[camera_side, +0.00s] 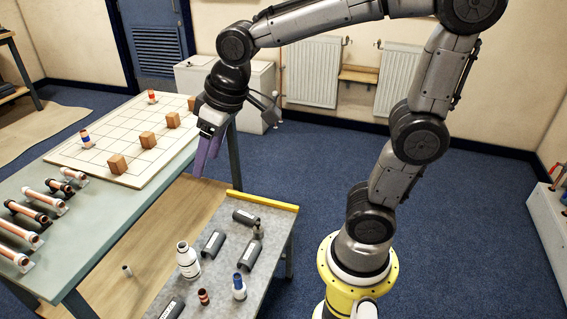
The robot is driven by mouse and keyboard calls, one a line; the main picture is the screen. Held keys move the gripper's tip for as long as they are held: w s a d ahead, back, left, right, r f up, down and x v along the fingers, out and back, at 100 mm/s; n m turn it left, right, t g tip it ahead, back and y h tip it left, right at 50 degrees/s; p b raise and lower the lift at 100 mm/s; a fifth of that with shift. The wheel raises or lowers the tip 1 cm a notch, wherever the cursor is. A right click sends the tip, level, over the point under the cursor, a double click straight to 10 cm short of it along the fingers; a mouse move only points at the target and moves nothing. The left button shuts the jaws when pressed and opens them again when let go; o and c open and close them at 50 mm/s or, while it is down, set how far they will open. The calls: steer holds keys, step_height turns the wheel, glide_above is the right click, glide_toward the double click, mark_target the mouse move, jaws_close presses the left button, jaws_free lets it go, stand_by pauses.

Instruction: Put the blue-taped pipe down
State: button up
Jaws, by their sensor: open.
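A short upright piece with a blue band and orange on it (85,138), which looks like the blue-taped pipe, stands at the near left edge of the white gridded board (105,172). My gripper (204,160) is open and empty, with purple fingers pointing down. In the picture it hangs right of the board, over the far end of the green table's right edge, well apart from the banded piece. Its height above the surfaces is hard to judge.
Several wooden blocks (147,140) and a red-banded piece (152,97) stand on the board. Copper pipes (35,211) lie in holders at left. The grey side table (275,228) holds dark half-round pieces (214,243), a white bottle (188,261) and a blue-topped container (239,287).

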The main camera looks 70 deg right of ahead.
steer(key=s+d+f+t, duration=0.1)
steer(key=s+d, duration=0.2)
steer(key=s, duration=1.1)
steer(key=shift+d+f+m+h, duration=0.15)
steer(key=shift+d+m+h, duration=0.1)
steer(key=shift+m+h, duration=0.05)
